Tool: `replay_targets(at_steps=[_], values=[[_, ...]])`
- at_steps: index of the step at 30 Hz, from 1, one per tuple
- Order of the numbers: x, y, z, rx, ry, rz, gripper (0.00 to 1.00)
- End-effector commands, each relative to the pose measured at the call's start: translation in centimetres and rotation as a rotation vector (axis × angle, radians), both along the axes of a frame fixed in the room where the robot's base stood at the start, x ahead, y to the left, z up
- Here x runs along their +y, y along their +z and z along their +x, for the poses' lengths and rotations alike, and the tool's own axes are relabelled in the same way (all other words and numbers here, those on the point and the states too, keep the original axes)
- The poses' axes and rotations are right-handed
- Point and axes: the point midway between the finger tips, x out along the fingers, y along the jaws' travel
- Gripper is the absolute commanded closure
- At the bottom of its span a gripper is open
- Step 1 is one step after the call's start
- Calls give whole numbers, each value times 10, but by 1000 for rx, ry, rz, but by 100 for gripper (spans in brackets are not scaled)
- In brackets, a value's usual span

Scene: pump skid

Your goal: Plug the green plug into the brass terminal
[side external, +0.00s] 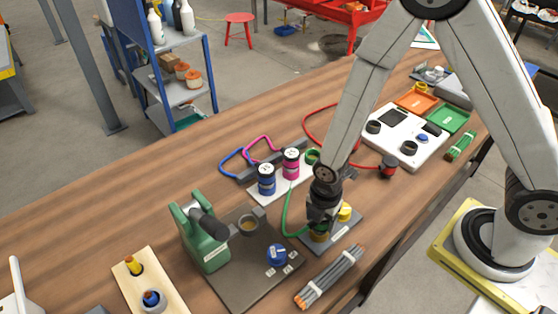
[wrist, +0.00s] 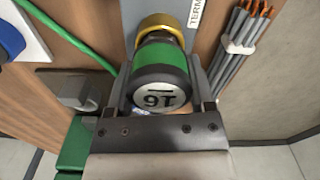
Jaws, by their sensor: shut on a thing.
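My gripper (side external: 322,212) is shut on the green plug, which has a dark rim and a grey, lettered end cap (wrist: 160,97). The plug's green band (wrist: 160,72) shows between the jaws in the wrist view. The brass terminal (wrist: 158,22) is right at the plug's far end, on a grey plate (wrist: 165,5) with a label. The plug and terminal are lined up closely, but I cannot tell how deep the plug sits. A green cable (side external: 288,212) loops left of my gripper.
A yellow terminal (side external: 345,211) stands close right of my gripper. Blue (side external: 266,180) and magenta (side external: 290,163) plugs stand on a white holder behind. A green pump (side external: 204,236) is left, and a bundle of grey rods (side external: 331,277) lies in front. Left-hand bench is partly clear.

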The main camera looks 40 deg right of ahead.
Motion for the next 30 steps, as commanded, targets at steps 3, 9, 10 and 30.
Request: replay_targets(at_steps=[3, 9, 10, 30], values=[[0, 0, 0, 0, 0, 0, 15], [0, 0, 0, 0, 0, 0, 0], [0, 0, 0, 0, 0, 0, 0], [0, 34, 1, -2, 0, 0, 0]])
